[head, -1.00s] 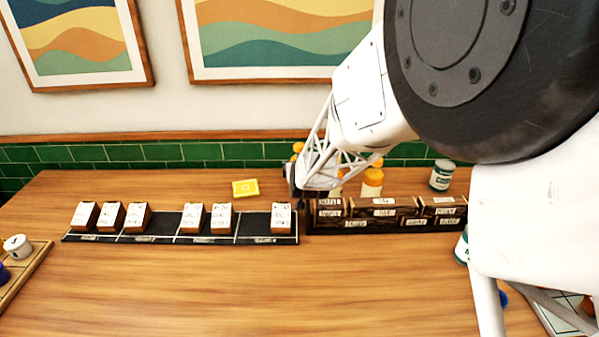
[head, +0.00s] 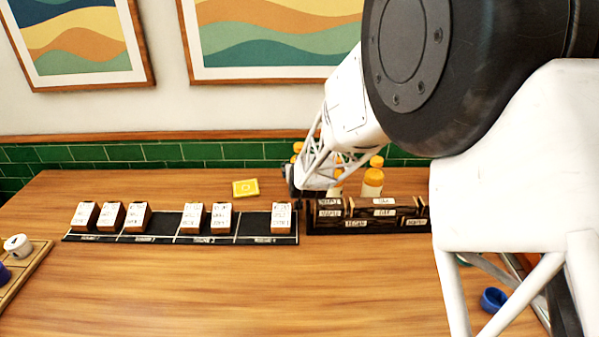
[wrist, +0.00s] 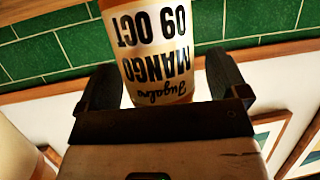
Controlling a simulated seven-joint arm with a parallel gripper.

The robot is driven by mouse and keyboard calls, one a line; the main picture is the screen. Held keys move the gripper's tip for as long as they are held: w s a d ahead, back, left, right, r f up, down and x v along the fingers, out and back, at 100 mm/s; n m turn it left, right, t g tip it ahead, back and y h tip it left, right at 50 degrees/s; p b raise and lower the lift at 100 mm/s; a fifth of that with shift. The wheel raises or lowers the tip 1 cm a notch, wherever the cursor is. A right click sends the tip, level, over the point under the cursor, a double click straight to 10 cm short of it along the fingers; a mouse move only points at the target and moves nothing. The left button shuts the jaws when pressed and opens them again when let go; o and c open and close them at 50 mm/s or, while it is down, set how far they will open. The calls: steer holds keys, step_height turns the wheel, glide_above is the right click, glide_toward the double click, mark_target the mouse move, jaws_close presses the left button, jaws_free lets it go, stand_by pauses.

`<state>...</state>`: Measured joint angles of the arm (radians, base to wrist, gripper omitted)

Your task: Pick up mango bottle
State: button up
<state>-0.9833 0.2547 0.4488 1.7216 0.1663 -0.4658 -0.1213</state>
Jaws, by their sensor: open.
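The mango bottle (wrist: 155,45) shows upside down in the wrist view, with a white label reading MANGO and 09 OCT. It stands between the two black fingers of my gripper (wrist: 165,88). The fingers are open around it, with a small gap visible on each side. In the head view my gripper (head: 294,185) is at the back of the table, just behind the dark rack, and my arm hides most of what is there. Orange-capped bottles (head: 372,183) stand close to the right of it; which one is mango cannot be read there.
A dark rack with labelled blocks (head: 355,225) stands in front of the bottles. A black strip with several labelled blocks (head: 160,225) lies to the left. A yellow card (head: 245,188) lies behind it. A blue cup (head: 493,299) is at the right. The front middle of the table is clear.

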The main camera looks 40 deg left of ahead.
mark_target(300, 145)
steer(key=c, duration=1.2)
steer(key=shift+r, duration=0.1)
steer(key=shift+c, duration=0.2)
steer(key=shift+r, duration=4.95)
steer(key=shift+w+r, duration=0.1)
